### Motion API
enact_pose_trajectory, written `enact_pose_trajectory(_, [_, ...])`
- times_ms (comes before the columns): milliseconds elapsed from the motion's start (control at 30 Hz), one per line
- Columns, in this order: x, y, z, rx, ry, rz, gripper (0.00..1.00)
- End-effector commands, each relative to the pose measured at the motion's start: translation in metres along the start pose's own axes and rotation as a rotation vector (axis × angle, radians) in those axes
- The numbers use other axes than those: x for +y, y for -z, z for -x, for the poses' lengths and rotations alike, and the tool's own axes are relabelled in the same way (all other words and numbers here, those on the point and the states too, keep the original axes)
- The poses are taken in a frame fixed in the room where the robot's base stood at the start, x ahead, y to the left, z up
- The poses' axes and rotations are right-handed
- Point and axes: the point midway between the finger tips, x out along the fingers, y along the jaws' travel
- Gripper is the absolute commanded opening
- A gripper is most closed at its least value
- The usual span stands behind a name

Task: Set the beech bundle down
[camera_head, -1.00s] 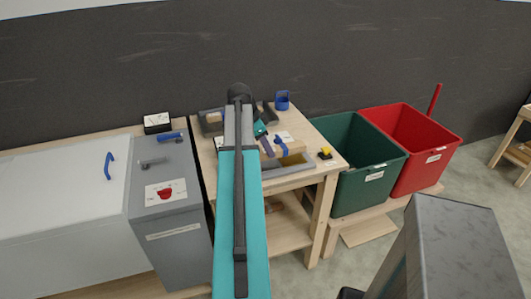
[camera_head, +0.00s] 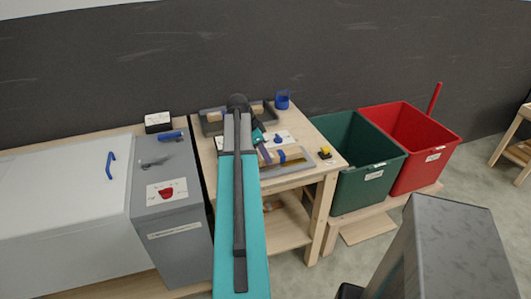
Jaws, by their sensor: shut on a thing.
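The beech bundle (camera_head: 294,154) is a light wood bundle with a blue band around it. In the head view it is at the right end of my gripper, over a shallow grey tray (camera_head: 301,165) on the small wooden table. My gripper (camera_head: 266,153), dark with a teal part, is shut on the bundle. My arm hides the bundle's left side and part of the tray. Whether the bundle touches the tray bottom I cannot tell.
A dark tray (camera_head: 212,128) stands at the table's back, with a blue holder (camera_head: 282,99) beside it. A small yellow-and-black item (camera_head: 325,152) is at the right edge. A green bin (camera_head: 364,194) and a red bin (camera_head: 427,166) stand to the right; a grey cabinet (camera_head: 180,245) stands left.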

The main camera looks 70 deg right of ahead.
Motion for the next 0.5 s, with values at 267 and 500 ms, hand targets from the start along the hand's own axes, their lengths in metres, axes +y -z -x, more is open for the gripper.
enact_pose_trajectory(267, [0.0001,0.0001,-0.0002,0.000,0.000,0.000,0.54])
enact_pose_trajectory(500, [0.0001,0.0010,0.0017,0.000,0.000,-0.001,0.54])
